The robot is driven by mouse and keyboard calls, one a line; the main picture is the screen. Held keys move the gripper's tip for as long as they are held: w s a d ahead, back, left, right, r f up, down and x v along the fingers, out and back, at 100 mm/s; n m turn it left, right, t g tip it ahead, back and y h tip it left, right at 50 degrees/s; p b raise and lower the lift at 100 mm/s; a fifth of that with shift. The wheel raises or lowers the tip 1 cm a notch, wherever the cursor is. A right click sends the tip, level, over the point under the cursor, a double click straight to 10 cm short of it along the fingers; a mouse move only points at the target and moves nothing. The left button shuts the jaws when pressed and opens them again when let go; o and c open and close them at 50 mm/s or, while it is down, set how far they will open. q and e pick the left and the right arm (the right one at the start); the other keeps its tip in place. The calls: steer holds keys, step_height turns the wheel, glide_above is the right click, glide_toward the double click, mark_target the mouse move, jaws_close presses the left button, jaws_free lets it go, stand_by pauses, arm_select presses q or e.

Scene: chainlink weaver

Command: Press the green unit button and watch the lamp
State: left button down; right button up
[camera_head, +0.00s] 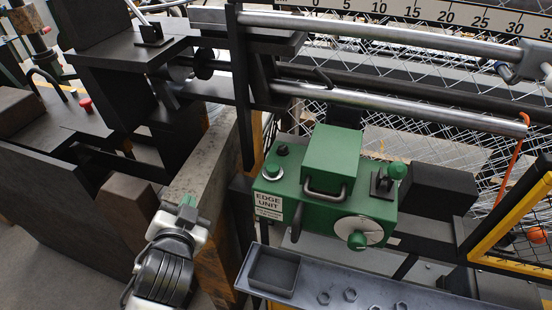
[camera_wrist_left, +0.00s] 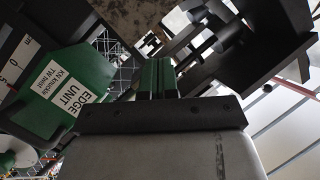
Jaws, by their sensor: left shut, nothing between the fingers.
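The green edge unit (camera_head: 335,160) with its white label (camera_head: 269,205) stands at the centre of the head view. It also shows on the left side of the left wrist view (camera_wrist_left: 62,75). A green button (camera_head: 272,170) in a pale ring sits on its top left, and a small dark cap (camera_head: 283,150) is just behind it. I cannot tell which part is the lamp or whether it is lit. My left gripper (camera_head: 187,203) is shut and empty, left of the unit and apart from the button. Its green fingers (camera_wrist_left: 156,78) are together in the left wrist view. My right gripper is out of view.
The unit also carries a handle (camera_head: 324,192), a green-knobbed lever (camera_head: 396,171) and a handwheel (camera_head: 357,232). A grey tray (camera_head: 330,277) with several nuts lies in front. Steel rails (camera_head: 400,105) and chainlink mesh are behind. A yellow-edged frame (camera_head: 510,220) stands right.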

arm_select(q)
steer(key=w+d+r+m+t+h, duration=0.1)
steer(key=d+r+m+t+h, duration=0.2)
steer(key=d+r+m+h, duration=0.45)
steer(key=w+d+r+m+t+h, duration=0.2)
steer(key=r+m+t+h, duration=0.3)
steer(key=r, duration=0.5)
steer(key=s+d+r+m+g+h, duration=0.25)
steer(key=d+m+g+h, duration=0.35)
steer(key=m+g, duration=0.55)
steer(key=s+d+r+m+g+h, duration=0.1)
steer(key=s+d+m+g+h, duration=0.2)
steer(key=d+m+g+h, duration=0.75)
steer(key=w+a+f+m+t+y, duration=0.15)
steer(key=w+f+m+y, duration=0.35)
steer(key=m+y, duration=0.8)
steer(key=w+a+f+t+y, duration=0.1)
steer(key=w+a+t+y, duration=0.2)
steer(key=w+a+y, duration=0.3)
steer(key=a+y, duration=0.1)
steer(key=y, duration=0.1)
steer(key=shift+a+f+t+y, duration=0.2)
steer(key=shift+f+t+y, duration=0.15)
steer(key=shift+y, duration=0.05)
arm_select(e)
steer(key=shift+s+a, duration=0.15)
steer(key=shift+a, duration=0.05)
arm_select(q)
steer(key=shift+w+f+n, duration=0.1)
steer(key=shift+n, duration=0.15)
